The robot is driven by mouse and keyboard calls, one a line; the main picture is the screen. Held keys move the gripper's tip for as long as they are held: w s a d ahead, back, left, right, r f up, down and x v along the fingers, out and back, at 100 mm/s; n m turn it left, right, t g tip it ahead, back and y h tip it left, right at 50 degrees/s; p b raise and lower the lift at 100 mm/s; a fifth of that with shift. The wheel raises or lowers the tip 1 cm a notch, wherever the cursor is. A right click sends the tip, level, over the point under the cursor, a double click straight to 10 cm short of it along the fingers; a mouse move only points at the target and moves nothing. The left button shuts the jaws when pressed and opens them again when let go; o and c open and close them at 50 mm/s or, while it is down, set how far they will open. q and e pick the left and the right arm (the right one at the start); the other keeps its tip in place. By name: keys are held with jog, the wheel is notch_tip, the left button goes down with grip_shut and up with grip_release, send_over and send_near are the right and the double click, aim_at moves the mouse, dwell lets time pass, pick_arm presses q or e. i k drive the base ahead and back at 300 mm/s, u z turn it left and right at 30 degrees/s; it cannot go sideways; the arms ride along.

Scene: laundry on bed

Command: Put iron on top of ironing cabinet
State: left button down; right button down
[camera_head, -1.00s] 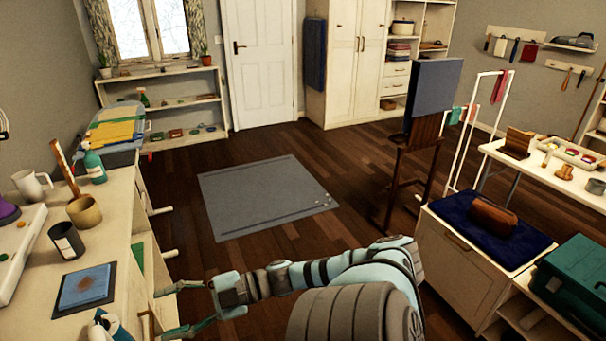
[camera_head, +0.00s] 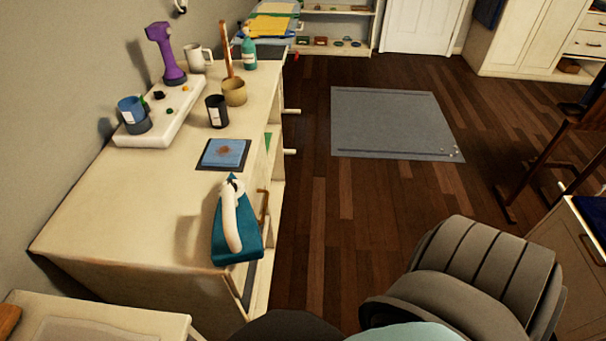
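A teal iron (camera_head: 222,247) with a white handle stands on the near right part of a long cream counter (camera_head: 120,215), close to its edge. Its pointed end faces away from me. At the right edge of the view, a cream cabinet (camera_head: 562,248) with a dark blue top shows only in part; it looks like the ironing cabinet. Neither of my grippers is in view now. Nothing is touching the iron.
A blue pad on a dark square (camera_head: 223,153), a black cup (camera_head: 216,111), a tan mug (camera_head: 234,92) and a white board (camera_head: 165,125) with a purple device (camera_head: 165,60) lie beyond the iron. A grey mat (camera_head: 395,125) lies on the open wooden floor.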

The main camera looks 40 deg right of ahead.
aim_at(191, 218)
jog(key=u, duration=2.25)
jog(key=k, duration=2)
jog(key=z, duration=0.2)
